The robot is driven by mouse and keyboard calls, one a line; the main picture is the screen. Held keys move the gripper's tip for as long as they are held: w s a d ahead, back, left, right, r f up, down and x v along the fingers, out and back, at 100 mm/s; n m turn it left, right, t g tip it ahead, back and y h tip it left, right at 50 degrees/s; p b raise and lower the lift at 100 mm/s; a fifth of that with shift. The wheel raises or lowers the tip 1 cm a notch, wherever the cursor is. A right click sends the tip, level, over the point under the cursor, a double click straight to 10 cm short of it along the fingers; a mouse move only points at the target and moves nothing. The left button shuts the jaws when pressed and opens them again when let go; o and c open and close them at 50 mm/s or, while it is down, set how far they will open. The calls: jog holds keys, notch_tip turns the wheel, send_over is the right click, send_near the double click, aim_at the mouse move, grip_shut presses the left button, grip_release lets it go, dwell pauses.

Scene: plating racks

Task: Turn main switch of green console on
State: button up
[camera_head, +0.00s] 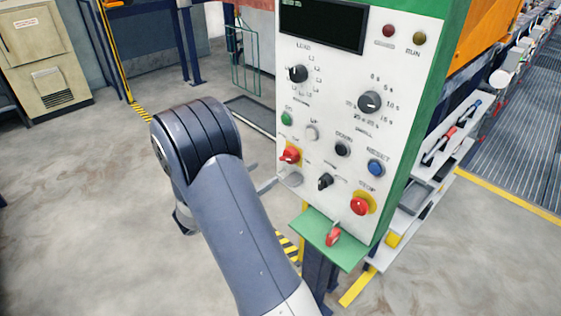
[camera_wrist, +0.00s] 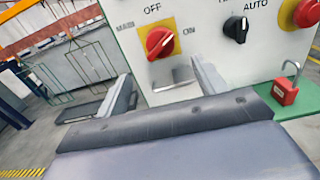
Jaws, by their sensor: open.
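The green console (camera_head: 335,130) has a white front panel in a green frame. Its main switch (camera_head: 290,154) is a red knob on a yellow plate at the panel's lower left. In the wrist view the main switch (camera_wrist: 160,42) is below the word OFF, with MAIN to its left and ON to its lower right. Its red handle is slanted; I cannot tell its exact setting. My gripper (camera_wrist: 165,80) is open and empty, its two grey fingers spread below the switch in the picture. In the head view my gripper (camera_head: 278,183) is partly hidden behind my arm. No contact with the switch shows.
A black selector (camera_wrist: 236,28) and a red emergency button (camera_wrist: 307,12) on yellow are right of the switch. A red padlock (camera_head: 333,237) is at the green ledge (camera_head: 318,228) below the panel. A shelf rack (camera_head: 430,190) stands right. The floor at left is open.

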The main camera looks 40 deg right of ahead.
aim_at(285, 160)
jog(key=d, duration=0.6)
jog(key=d+p, duration=0.1)
jog(key=d, duration=0.2)
jog(key=shift+w+d, duration=0.2)
jog(key=shift+w, duration=0.1)
jog(key=c, duration=0.9)
